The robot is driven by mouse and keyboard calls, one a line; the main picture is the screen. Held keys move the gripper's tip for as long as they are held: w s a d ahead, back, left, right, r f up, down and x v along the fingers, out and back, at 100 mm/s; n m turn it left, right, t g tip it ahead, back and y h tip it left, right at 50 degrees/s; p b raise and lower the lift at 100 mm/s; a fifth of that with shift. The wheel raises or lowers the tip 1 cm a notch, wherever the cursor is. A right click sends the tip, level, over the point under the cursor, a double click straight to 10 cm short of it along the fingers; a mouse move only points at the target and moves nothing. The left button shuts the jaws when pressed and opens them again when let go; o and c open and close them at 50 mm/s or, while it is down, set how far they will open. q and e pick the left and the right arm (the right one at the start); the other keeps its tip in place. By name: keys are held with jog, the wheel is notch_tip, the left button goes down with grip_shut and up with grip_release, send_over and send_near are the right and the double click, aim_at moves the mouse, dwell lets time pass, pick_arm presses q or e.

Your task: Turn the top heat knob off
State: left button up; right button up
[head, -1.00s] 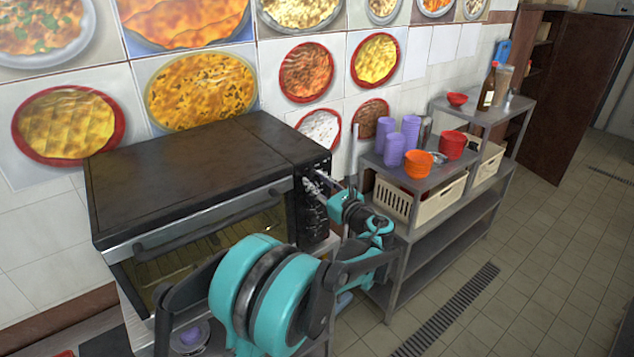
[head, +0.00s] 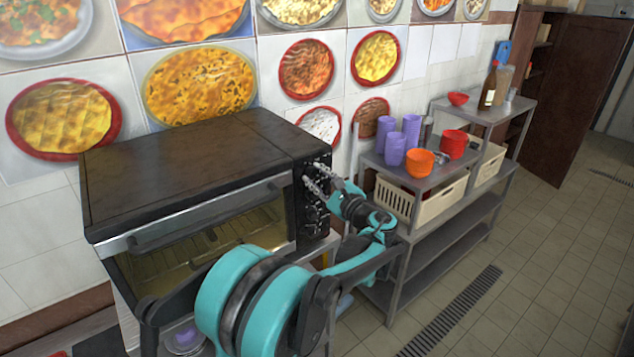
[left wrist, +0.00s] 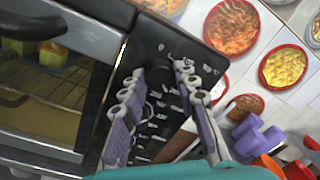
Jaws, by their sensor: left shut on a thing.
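The black oven (head: 190,165) stands against the tiled wall, with its control panel (head: 313,215) on the right side of its front. A column of dark knobs and white markings runs down the panel. My left gripper (head: 314,180) is at the upper part of the panel. In the left wrist view, its two grey-lilac fingers (left wrist: 160,78) are on either side of the dark top heat knob (left wrist: 159,74) and shut on it. The fingers partly hide the knob, and its exact angle cannot be read. My right gripper is not in view.
A grey metal shelf (head: 440,250) stands right of the oven, with purple cups (head: 395,150), an orange bowl (head: 420,163), a red bowl (head: 454,144) and a cream basket (head: 440,203). The tiled floor at the right is clear.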

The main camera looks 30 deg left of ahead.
pick_arm(q)
jog(key=n+b, duration=0.2)
jog(key=n, duration=0.4)
jog(key=shift+f+n, duration=0.15)
jog(key=shift+n, duration=0.25)
jog(key=n+b, duration=0.1)
jog(key=n, duration=0.2)
jog(key=n+b, duration=0.1)
jog(key=n, duration=0.2)
jog(key=shift+n+g+y, duration=0.3)
jog(key=shift+n+g, duration=0.1)
jog(key=n+b, duration=0.1)
jog(key=n, duration=0.5)
jog(key=shift+w+n, duration=0.1)
jog(key=shift+n, duration=0.2)
jog(key=n+g, duration=0.1)
jog(key=n, duration=0.5)
jog(key=shift+n, duration=0.4)
jog(key=o, duration=1.2)
jog(key=shift+c, duration=0.2)
jog(key=shift+d, duration=0.15)
